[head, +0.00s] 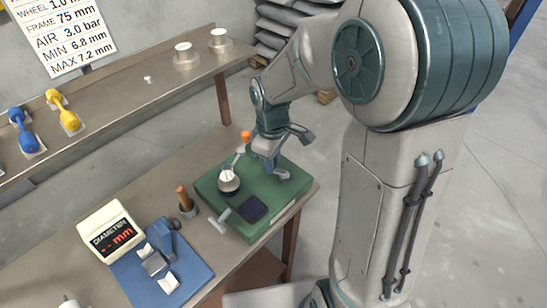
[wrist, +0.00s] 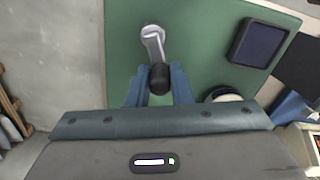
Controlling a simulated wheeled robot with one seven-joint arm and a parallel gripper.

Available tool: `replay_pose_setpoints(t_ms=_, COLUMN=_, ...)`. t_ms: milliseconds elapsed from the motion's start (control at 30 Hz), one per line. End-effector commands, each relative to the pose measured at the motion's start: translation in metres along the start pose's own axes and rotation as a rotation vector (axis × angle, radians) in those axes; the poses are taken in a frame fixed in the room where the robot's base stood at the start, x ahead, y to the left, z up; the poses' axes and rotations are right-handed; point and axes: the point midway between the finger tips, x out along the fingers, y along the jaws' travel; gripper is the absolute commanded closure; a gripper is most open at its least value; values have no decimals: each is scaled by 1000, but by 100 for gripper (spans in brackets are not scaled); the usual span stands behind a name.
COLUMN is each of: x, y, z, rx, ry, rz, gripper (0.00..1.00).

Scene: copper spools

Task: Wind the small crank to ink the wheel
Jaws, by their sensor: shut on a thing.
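A green block (head: 218,194) on the bench carries a dark pad (head: 252,209), a round black-and-white wheel (head: 228,181) and a small crank. In the wrist view the crank is a grey arm (wrist: 153,38) with a black knob (wrist: 159,78). My gripper (wrist: 159,88) is shut on the knob, one blue finger on each side. In the head view my gripper (head: 273,166) is over the block's back part and hides the crank. The pad (wrist: 257,43) and part of the wheel (wrist: 222,95) also show in the wrist view; my gripper body covers the rest of the wheel.
An orange knob (head: 246,135) stands close beside my wrist. A wooden handle (head: 183,197) stands in a cup left of the block. A diameter display (head: 108,233) and a blue gauge stand (head: 190,268) are at the front left. Bare floor lies right of the bench.

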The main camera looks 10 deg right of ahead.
Motion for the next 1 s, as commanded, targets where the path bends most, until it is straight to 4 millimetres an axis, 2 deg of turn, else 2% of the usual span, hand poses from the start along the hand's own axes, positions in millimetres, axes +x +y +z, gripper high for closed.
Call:
replay_pose_setpoints(t_ms=300, x=-1, y=-2, z=-1, rx=-76, ry=4, rz=4, gripper=100)
replay_pose_setpoints(t_ms=700, x=-1, y=-2, z=-1, rx=-82, ry=5, rz=4, gripper=100)
replay_pose_setpoints(t_ms=733, x=-1, y=-2, z=-1, rx=-81, ry=5, rz=4, gripper=78)
replay_pose_setpoints(t_ms=800, x=-1, y=-2, z=-1, rx=-81, ry=4, rz=3, gripper=58)
replay_pose_setpoints(t_ms=1000, x=-1, y=-2, z=0, rx=-81, ry=2, rz=2, gripper=58)
